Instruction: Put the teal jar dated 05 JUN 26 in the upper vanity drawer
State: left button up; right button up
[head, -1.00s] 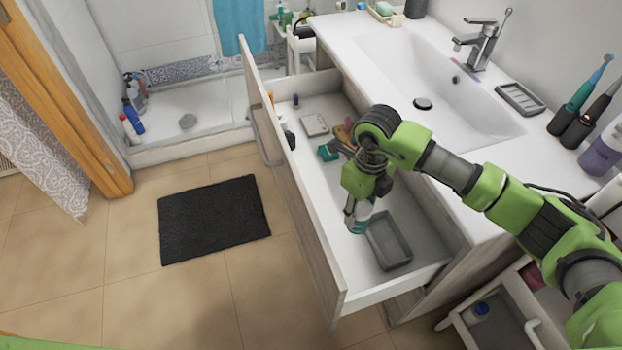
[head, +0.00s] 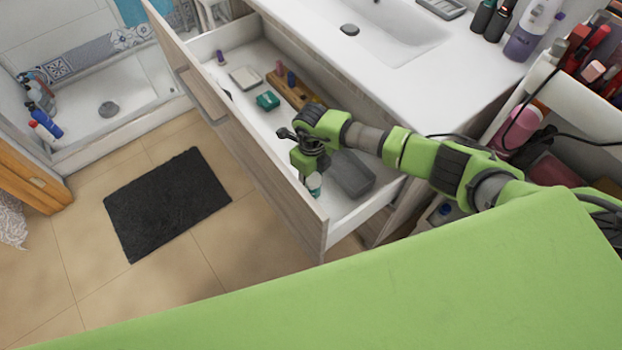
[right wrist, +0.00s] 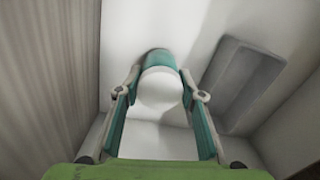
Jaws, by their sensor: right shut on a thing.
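My right gripper (head: 311,178) reaches down into the near end of the open upper drawer (head: 255,188). It is shut on a teal jar with a white lid (head: 315,188). The right wrist view shows the rounded white lid (right wrist: 160,90) between the two fingers, with teal body behind it. The jar is low in the drawer, close to the front panel and beside a grey tray. I cannot tell whether it touches the drawer floor. No date is readable. My left gripper is not in view.
The grey tray (head: 352,172) lies right of the jar. Farther back in the drawer are a teal item (head: 267,101), a wooden holder (head: 294,93), a white case (head: 245,78) and a purple bottle (head: 220,58). The countertop (head: 455,80) overhangs the drawer's right side.

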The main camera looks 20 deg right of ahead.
jog(key=shift+f, duration=0.2)
jog(key=shift+f, duration=0.2)
jog(key=o, duration=1.3)
jog(key=shift+r, duration=0.1)
notch_tip(320, 180, up, 12)
jog(key=shift+r+b, duration=0.15)
jog(key=shift+b, duration=0.2)
